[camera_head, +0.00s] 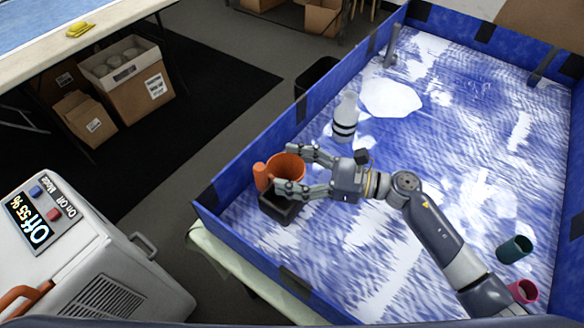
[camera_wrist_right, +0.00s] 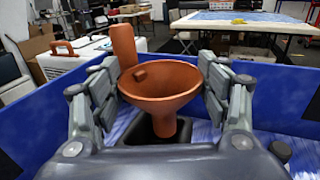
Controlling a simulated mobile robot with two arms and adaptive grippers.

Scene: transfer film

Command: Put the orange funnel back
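The orange funnel (camera_head: 286,166) is upright at the near-left corner of the blue-walled table, mouth up. An orange cylindrical piece, apparently its handle, stands at its left. In the right wrist view the funnel (camera_wrist_right: 160,88) is between my fingers, and its spout points down at the opening of a black box (camera_head: 281,208). Whether the spout is inside the box is unclear. My right gripper (camera_head: 284,166) is open, with one finger on each side of the funnel, close to its rim; contact is not clear. My left gripper is not in view.
A white bottle with dark bands (camera_head: 345,117) stands just behind my right gripper. A teal cup (camera_head: 514,249) and a pink cup (camera_head: 522,291) lie at the right. The blue wall (camera_head: 232,183) borders the left side. The table's middle is mostly clear.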

